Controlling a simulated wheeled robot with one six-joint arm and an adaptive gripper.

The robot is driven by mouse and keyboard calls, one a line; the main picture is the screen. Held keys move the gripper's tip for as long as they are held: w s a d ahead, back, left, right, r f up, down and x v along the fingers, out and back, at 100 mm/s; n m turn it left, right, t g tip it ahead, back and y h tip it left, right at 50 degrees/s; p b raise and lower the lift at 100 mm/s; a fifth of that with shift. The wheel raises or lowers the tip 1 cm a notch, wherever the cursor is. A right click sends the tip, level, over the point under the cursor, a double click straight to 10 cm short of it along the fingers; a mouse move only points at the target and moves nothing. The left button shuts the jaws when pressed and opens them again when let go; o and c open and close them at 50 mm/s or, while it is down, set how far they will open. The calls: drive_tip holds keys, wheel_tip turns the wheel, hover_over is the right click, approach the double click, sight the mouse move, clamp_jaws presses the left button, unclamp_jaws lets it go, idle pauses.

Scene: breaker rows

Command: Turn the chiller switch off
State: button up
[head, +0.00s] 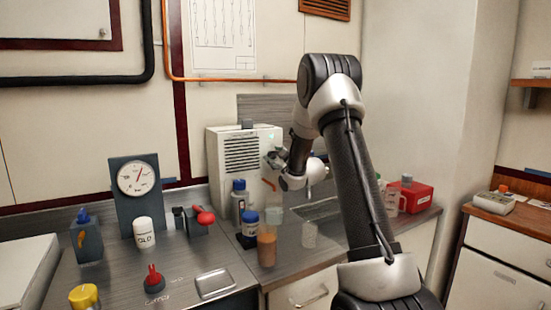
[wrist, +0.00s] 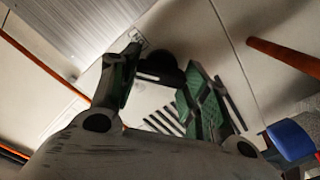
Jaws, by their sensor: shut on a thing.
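A white vented box (head: 228,170), which looks like the chiller, stands at the back of the counter against the wall. My gripper (head: 274,159) is at its right front side, partly hidden by my own wrist. In the wrist view my gripper (wrist: 160,85) has its green-padded fingers either side of a dark knob-like switch (wrist: 162,70) on a pale slotted panel, and is shut on it. A small label (wrist: 138,38) sits by the left fingertip; I cannot read it. The switch's setting cannot be told, and the head view does not show the switch clearly.
Bottles with blue caps (head: 239,200) and an orange-filled bottle (head: 267,246) stand just in front of the box. A red-handled lever (head: 205,217), a red knob (head: 153,279) and a gauge (head: 136,178) are to the left. A red box (head: 411,196) is at right.

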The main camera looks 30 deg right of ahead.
drive_tip(key=n, duration=0.5)
drive_tip(key=shift+a+f+n, duration=0.1)
drive_tip(key=shift+n, duration=0.2)
drive_tip(key=n, duration=0.5)
drive_tip(key=shift+f, duration=0.1)
drive_tip(key=shift+n, duration=0.3)
drive_tip(key=o, duration=1)
drive_tip(key=s, duration=1.2)
